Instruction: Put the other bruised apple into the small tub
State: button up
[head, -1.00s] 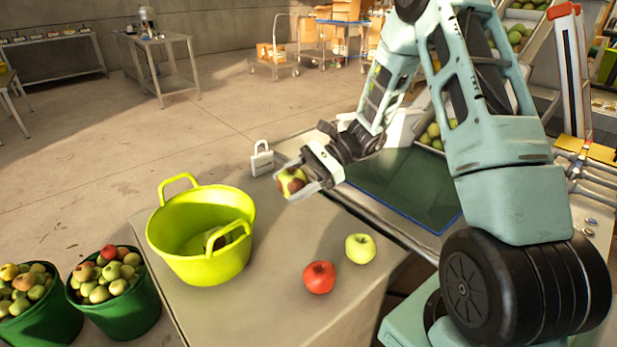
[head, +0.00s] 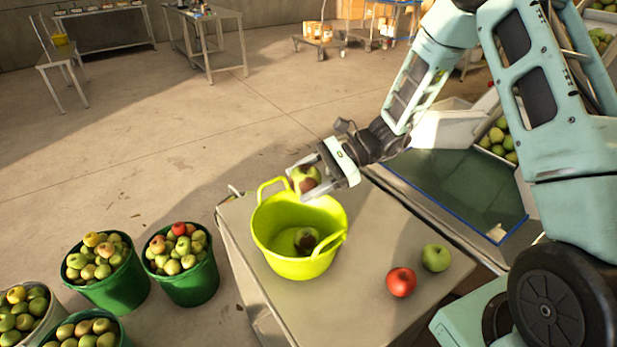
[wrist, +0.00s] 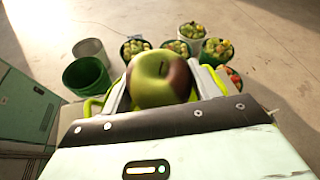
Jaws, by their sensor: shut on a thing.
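My gripper (head: 322,178) is shut on a bruised apple (head: 307,179), green with a brown-red patch. It holds the apple above the back right rim of the yellow-green tub (head: 270,232). In the wrist view the held apple (wrist: 158,80) sits between the fingers, with the tub mostly hidden behind it. Another bruised apple (head: 306,239), green with a dark patch, lies inside the tub on its floor. A red apple (head: 401,282) and a plain green apple (head: 436,257) lie on the table to the right of the tub.
The grey table (head: 345,305) has bare room in front of the tub. Dark green buckets full of apples (head: 190,285) stand on the floor at left. A blue-edged dark green panel (head: 455,190) lies at right. An empty green bucket (wrist: 86,76) shows in the wrist view.

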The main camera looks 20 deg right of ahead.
notch_tip(320, 180, down, 5)
jog(key=b, duration=0.3)
jog(key=shift+r, duration=0.15)
jog(key=o, duration=1.2)
jog(key=shift+c, duration=0.2)
jog(key=b+v, duration=0.2)
jog(key=v, duration=1.5)
jog(key=shift+d, duration=0.25)
jog(key=shift+r, duration=0.1)
